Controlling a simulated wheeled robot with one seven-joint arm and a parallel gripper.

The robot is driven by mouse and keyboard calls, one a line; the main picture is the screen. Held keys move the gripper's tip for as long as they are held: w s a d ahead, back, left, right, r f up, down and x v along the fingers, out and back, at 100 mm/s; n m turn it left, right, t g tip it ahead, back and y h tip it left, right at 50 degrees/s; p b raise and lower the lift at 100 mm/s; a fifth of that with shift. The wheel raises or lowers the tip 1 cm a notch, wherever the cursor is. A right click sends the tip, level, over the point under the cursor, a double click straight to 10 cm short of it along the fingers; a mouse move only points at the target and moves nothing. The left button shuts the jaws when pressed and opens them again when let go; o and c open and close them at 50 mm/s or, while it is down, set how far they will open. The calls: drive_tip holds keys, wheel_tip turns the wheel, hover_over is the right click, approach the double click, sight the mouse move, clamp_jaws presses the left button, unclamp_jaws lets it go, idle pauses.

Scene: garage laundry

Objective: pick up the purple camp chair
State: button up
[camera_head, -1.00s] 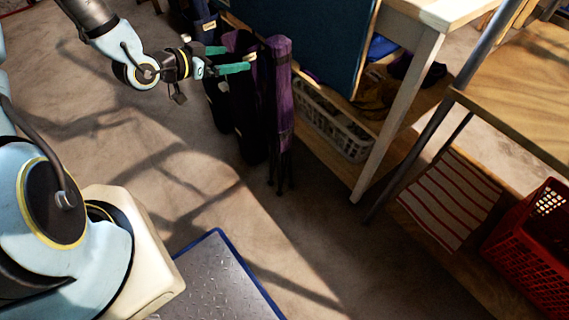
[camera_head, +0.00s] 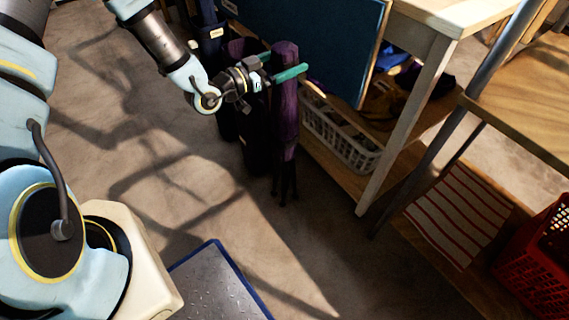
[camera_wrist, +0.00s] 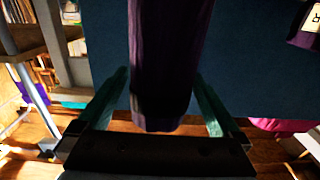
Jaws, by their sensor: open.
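The purple camp chair (camera_head: 285,105) is a tall, narrow folded bundle with dark feet. It stands upright on the floor in front of a blue panel. My gripper (camera_head: 283,67) is at its upper part, with one teal finger on each side of it. In the wrist view the chair (camera_wrist: 165,70) fills the middle between the open teal fingers (camera_wrist: 165,105). Gaps show between the chair and both fingers. The side of the chair facing the panel is hidden.
Dark folded bundles (camera_head: 252,130) stand just left of the chair. The blue panel (camera_head: 330,40) leans close behind it. A red crate (camera_head: 540,255) is at lower right. Floor in front is clear.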

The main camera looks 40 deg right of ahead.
drive_tip(key=shift+d, duration=1.3)
clamp_jaws()
drive_tip(key=shift+r, duration=0.1)
